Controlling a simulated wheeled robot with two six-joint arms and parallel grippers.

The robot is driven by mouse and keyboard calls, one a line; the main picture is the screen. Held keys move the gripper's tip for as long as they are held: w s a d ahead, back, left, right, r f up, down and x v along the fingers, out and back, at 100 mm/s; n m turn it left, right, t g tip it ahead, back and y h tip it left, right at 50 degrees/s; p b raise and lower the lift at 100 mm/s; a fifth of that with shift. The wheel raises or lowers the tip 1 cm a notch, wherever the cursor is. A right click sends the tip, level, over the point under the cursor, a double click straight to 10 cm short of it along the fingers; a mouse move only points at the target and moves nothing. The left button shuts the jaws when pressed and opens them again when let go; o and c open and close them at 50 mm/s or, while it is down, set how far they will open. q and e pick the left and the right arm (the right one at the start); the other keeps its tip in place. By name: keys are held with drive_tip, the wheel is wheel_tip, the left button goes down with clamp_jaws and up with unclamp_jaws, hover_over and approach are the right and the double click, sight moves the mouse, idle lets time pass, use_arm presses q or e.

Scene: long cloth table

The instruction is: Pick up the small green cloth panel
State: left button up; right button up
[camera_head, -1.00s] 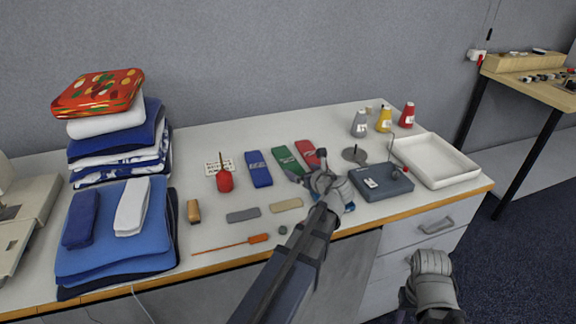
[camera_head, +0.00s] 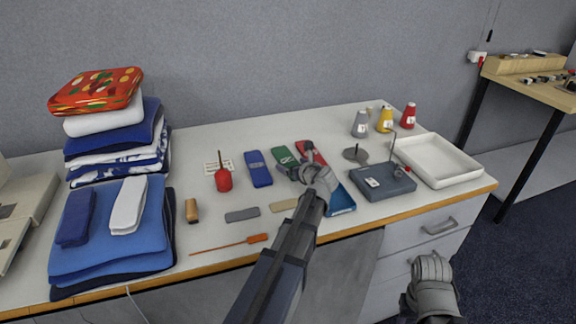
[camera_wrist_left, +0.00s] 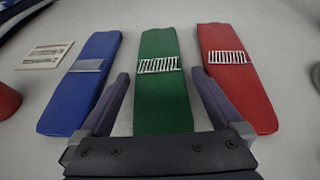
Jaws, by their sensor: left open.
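The small green cloth panel (camera_head: 283,155) lies flat on the table between a blue panel (camera_head: 258,168) and a red panel (camera_head: 310,151). In the left wrist view the green panel (camera_wrist_left: 160,100) runs up the middle, with a white-striped patch on it. My left gripper (camera_head: 303,170) is over the green panel's near part and hides it in the head view. Its open fingers (camera_wrist_left: 160,82) lie on either side of the green panel in the wrist view, with nothing held. My right gripper (camera_head: 432,268) hangs at the lower right, clear of the table; its jaws are unclear.
A grey box (camera_head: 383,183) and white tray (camera_head: 437,160) stand to the right. Orange-handled tool (camera_head: 235,243) lies near the front edge.

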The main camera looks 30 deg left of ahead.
use_arm(q)
drive_tip(key=shift+c, duration=0.6)
drive_tip(key=c, duration=1.1)
drive_tip(key=shift+r, duration=0.1)
wheel_tip(320, 180, up, 10)
drive_tip(key=p, duration=1)
